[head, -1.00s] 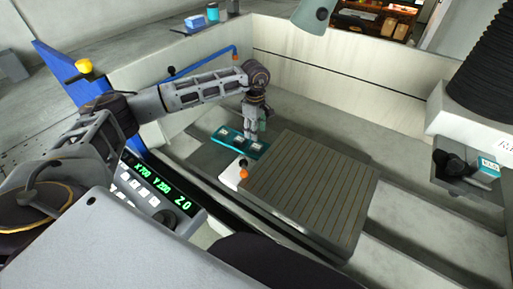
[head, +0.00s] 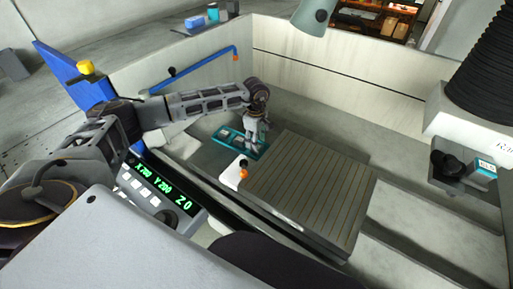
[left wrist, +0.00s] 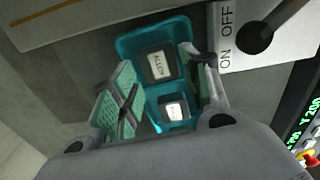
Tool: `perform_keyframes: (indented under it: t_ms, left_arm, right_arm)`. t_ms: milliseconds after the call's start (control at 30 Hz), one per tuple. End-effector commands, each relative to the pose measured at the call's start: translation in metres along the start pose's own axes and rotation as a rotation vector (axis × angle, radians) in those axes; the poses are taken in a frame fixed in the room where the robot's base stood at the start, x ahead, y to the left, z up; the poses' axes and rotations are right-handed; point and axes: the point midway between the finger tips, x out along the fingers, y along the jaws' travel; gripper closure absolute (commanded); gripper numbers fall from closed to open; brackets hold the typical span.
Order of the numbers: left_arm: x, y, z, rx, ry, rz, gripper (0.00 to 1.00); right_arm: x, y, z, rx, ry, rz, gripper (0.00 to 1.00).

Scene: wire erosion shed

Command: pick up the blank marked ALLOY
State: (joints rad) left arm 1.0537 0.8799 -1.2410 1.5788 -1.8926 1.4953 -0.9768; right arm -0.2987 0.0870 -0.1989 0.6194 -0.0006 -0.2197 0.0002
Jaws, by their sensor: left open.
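The blank marked ALLOY (left wrist: 158,64) is a dark block with a white label in the teal tray (left wrist: 125,45). In the left wrist view it shows between the two fingers of my left gripper (left wrist: 160,68), which is open and empty. A second pale-labelled blank (left wrist: 173,110) lies in the compartment nearer the wrist; its marking is unreadable. In the head view the tray (head: 226,134) lies on the bath floor, with my left gripper (head: 256,150) low over its right part, hiding some of it. Contact cannot be told. My right gripper is not in view.
A slatted table (head: 310,190) stands right of the tray, with a white switch box (head: 233,173) close by. The wrist view shows its ON/OFF panel (left wrist: 268,25). Pale bath walls (head: 340,70) rise behind. A shelf (head: 460,180) with a teal-fronted box is at far right.

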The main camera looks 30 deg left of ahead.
Motion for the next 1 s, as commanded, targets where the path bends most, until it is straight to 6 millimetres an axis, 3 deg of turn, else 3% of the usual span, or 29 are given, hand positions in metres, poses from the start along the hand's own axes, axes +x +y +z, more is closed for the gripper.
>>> perform_keyframes:
  t_ms: [300,800,1000]
  left_arm:
    - [0.029,0.0,0.002,0.0,0.0,0.0,0.54]
    - [0.03,0.0,0.002,0.0,0.0,0.001,0.54]
    - [0.03,0.0,0.002,0.0,0.0,0.001,0.79]
  right_arm:
    - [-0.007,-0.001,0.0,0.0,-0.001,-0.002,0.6]
    - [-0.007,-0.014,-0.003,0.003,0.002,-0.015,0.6]
    - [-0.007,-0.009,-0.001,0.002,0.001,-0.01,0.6]
